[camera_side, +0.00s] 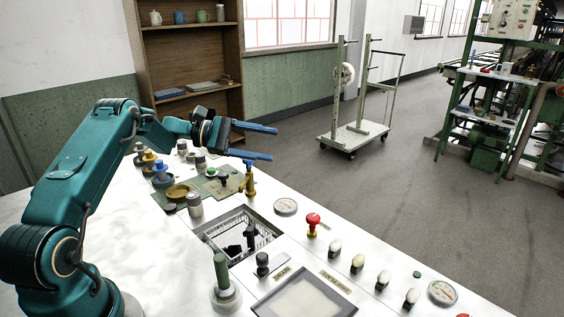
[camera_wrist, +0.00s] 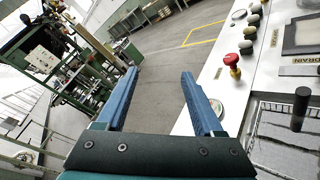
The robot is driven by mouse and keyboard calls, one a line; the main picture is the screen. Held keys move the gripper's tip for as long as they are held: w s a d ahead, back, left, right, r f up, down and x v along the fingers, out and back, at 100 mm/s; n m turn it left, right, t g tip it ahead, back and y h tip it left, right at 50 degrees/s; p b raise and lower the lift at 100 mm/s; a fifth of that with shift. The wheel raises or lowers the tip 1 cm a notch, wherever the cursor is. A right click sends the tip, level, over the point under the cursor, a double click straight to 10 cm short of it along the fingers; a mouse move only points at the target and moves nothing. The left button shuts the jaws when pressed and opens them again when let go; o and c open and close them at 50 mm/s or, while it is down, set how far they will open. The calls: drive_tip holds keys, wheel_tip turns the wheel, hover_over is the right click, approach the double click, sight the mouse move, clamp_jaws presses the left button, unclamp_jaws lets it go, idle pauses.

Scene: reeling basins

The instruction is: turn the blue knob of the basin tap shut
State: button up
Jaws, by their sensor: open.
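The brass tap (camera_side: 248,182) stands at the back edge of the white counter in the side view. Its small blue knob (camera_side: 248,163) is on top, close to the lower finger and partly hard to make out against it. My gripper (camera_side: 273,143) is open and empty, its two long blue fingers pointing right, above the tap. I cannot tell whether the lower finger touches the knob. In the wrist view my gripper (camera_wrist: 160,74) has its fingers spread over grey floor beyond the counter, and the blue knob does not show there.
A sunken basin (camera_side: 205,236) with a grid lies in front of the tap. A red-topped brass tap (camera_side: 312,224) and several knobs stand to the right. Jars and pots (camera_side: 160,172) stand left. A wheeled rack (camera_side: 352,135) stands on open floor behind.

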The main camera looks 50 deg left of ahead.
sight(248, 163)
drive_tip(key=s+a+f+n+t+y, duration=0.2)
drive_tip(key=a+f+n+t+y, duration=0.3)
drive_tip(key=n, duration=0.8)
drive_tip(key=shift+t, duration=0.3)
drive_tip(key=w, duration=0.3)
drive_tip(key=w+f, duration=0.1)
drive_tip(key=shift+w+d, duration=0.25)
drive_tip(key=shift+d, duration=0.05)
drive_tip(key=shift+c, duration=0.3)
drive_tip(key=shift+h, duration=0.3)
clamp_jaws()
